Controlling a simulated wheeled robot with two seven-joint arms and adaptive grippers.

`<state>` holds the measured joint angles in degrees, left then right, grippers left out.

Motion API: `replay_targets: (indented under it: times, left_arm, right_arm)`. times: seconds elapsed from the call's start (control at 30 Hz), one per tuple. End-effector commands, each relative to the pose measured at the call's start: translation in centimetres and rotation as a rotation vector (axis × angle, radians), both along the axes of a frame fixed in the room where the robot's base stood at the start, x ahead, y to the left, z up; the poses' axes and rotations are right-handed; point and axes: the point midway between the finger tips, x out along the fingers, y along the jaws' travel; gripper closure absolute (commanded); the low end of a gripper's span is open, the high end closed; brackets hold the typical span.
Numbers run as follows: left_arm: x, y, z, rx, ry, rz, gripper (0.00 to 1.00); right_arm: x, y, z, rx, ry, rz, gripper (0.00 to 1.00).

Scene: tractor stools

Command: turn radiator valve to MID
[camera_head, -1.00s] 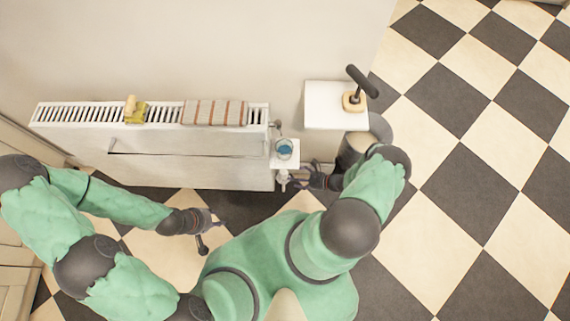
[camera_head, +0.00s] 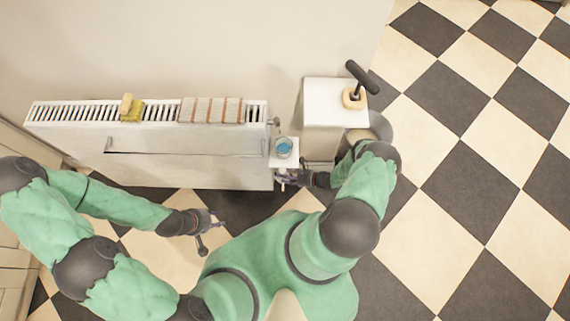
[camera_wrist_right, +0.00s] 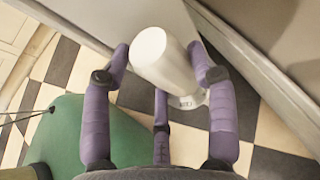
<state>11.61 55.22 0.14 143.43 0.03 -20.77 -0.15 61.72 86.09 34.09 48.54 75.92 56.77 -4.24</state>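The radiator valve's white, rounded knob (camera_wrist_right: 165,62) is between the purple fingers of my right gripper (camera_wrist_right: 160,62) in the right wrist view. One finger is on each side of it, and a third passes behind its lower part. The side fingertips look very close to the knob; I cannot tell whether they press on it. In the head view my right gripper (camera_head: 288,181) is at the valve, below the small white shelf, and largely hides it. No MID mark is readable. My left gripper (camera_head: 208,221) hangs over the floor before the radiator; its fingers are too small to judge.
The white radiator (camera_head: 190,166) stands along the wall, with a yellow item (camera_head: 132,108) and a striped cloth (camera_head: 210,111) on top. A small shelf (camera_head: 284,160) holds a blue-topped cup (camera_head: 283,147). A white cabinet (camera_head: 322,110) carries a black-handled tool (camera_head: 359,85). Checkered floor lies open at right.

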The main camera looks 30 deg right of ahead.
Motion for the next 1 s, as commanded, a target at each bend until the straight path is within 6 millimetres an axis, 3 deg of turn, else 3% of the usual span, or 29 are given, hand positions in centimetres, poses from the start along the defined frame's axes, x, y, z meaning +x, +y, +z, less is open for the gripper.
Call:
replay_targets:
  times: [0.37, 1.0]
  left_arm:
    - [0.00, 0.00, -0.01, 0.000, 0.000, 0.000, 0.60]
    - [0.00, 0.00, -0.02, 0.000, 0.000, 0.000, 0.60]
  right_arm:
    - [0.08, -0.14, -0.04, -0.004, -0.002, 0.060, 0.74]
    - [0.39, -0.65, -0.09, -0.004, -0.001, 0.452, 0.75]
